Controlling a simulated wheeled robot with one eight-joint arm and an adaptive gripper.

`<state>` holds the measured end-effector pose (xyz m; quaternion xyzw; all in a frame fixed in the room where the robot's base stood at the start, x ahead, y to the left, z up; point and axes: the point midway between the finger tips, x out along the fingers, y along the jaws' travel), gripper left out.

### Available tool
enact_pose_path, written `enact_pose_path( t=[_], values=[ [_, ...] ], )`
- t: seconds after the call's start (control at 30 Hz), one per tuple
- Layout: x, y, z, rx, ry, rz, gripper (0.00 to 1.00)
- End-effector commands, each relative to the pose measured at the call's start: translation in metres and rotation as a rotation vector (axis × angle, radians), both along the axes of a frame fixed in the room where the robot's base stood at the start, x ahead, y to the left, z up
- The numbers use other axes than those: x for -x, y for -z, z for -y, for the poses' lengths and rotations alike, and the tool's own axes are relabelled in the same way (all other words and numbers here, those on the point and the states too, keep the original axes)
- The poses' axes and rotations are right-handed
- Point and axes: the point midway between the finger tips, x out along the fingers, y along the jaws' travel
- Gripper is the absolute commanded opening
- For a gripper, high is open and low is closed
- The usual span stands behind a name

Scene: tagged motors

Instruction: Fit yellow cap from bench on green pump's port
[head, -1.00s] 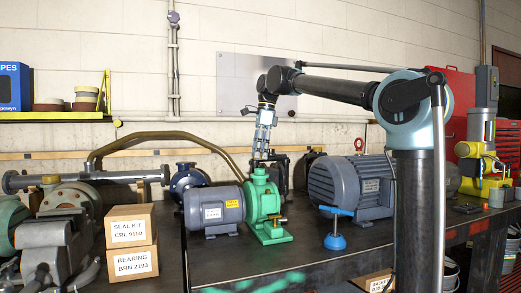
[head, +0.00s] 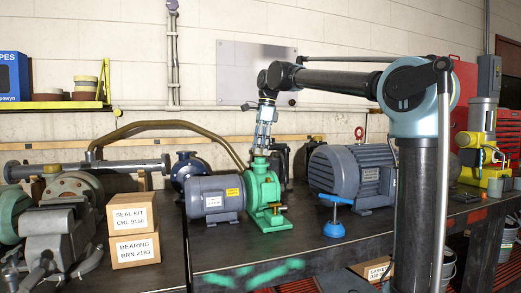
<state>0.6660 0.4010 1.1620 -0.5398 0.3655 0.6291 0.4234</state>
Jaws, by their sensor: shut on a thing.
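The green pump (head: 264,197) stands on the bench with its grey motor (head: 215,199) on its left. Its port at the top faces up. My gripper (head: 259,150) points down, right over this port, with its fingertips close to or at it. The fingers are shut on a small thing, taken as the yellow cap. The cap itself is too small and too hidden by the fingers to make out. Whether it touches the port cannot be told from this view.
A large grey motor (head: 352,176) and a blue-handled stand (head: 334,214) are right of the pump. Two cardboard boxes (head: 134,230), a vise (head: 52,236) and flanged pipework (head: 122,168) are at left. A curved brown pipe (head: 222,141) runs behind. The front bench is mostly clear.

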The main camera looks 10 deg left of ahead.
Motion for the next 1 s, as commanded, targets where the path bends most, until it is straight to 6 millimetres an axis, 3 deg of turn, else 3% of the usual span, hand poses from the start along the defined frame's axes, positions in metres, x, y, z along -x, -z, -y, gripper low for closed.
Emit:
enact_pose_path(
  t=[1.0],
  values=[
    [0.001,0.011,-0.002,0.0,-0.002,0.0,0.33]
  ],
)
